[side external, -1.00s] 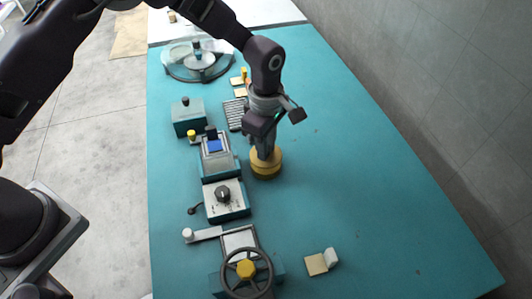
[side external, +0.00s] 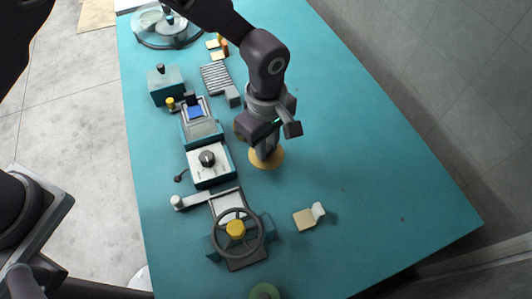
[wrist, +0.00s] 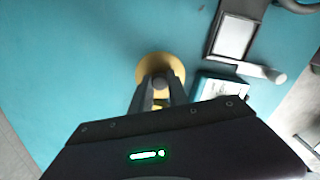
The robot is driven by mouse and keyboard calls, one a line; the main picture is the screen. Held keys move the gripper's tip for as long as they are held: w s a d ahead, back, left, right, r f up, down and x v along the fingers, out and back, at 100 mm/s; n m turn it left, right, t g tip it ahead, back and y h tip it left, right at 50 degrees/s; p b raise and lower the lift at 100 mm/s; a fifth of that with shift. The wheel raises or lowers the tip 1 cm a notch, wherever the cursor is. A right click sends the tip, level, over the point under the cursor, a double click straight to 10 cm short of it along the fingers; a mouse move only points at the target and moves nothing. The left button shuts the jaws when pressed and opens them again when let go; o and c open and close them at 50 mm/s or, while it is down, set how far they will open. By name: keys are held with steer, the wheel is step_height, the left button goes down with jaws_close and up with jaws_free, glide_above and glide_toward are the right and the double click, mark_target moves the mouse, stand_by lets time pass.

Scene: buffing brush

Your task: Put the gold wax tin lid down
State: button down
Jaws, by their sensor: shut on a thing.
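My gripper (side external: 266,150) points down and is shut on the gold wax tin lid (side external: 274,161), a flat round gold disc. The lid is close to the teal table top; I cannot tell whether it touches. In the wrist view the lid (wrist: 148,66) shows beyond the fingers (wrist: 160,86), which hide its middle.
A dial box (side external: 209,166), a handwheel unit (side external: 238,236) and a lever with a white knob (side external: 177,201) stand left of the lid. A tan pad with a white piece (side external: 306,218) lies in front. The teal table (side external: 370,150) to the right is clear.

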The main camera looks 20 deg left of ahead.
steer(key=shift+f, duration=1.9)
steer(key=shift+f, duration=0.1)
steer(key=c, duration=1.3)
jaws_free()
step_height(320, 180, up, 12)
steer(key=shift+r, duration=0.15)
